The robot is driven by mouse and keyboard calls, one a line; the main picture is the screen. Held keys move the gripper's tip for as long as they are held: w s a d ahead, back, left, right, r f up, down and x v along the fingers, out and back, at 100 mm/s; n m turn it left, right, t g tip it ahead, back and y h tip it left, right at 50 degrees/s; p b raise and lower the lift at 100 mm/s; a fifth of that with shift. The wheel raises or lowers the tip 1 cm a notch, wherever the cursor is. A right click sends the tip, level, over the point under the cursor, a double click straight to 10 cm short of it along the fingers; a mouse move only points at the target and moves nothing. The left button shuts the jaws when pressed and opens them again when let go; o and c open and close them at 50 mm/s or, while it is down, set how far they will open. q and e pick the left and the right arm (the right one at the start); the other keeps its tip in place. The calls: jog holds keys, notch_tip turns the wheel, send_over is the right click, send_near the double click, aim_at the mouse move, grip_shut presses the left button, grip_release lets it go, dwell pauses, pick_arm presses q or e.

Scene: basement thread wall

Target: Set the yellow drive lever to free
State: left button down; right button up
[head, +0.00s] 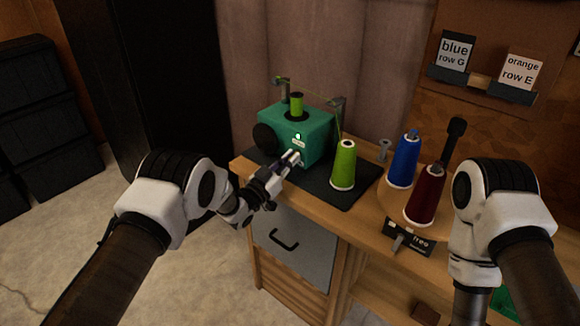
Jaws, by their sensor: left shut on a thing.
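A teal winding machine (312,137) stands on a dark mat on the wooden bench, with a small green spool (296,104) on top and a dark round knob on its left side. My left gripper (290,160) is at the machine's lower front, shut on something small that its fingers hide. I cannot make out a yellow lever; the fingers may cover it. A small pale label (299,142) shows on the machine's front just above the fingers. A black block (420,240) at the bench's front edge reads "free". My right gripper is out of the picture; only its arm shows.
A lime thread cone (343,166) stands on the mat (352,196), close to the machine's right. A blue cone (404,160) and a dark red cone (424,196) stand further right. A drawer (295,250) is below the bench. Wall cards read "blue row G" and "orange row E".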

pick_arm(q)
jog(key=shift+f, duration=0.1)
dwell(0.3)
jog(key=c, duration=1.2)
grip_release()
jog(key=shift+s+a, duration=0.1)
jog(key=v, duration=1.2)
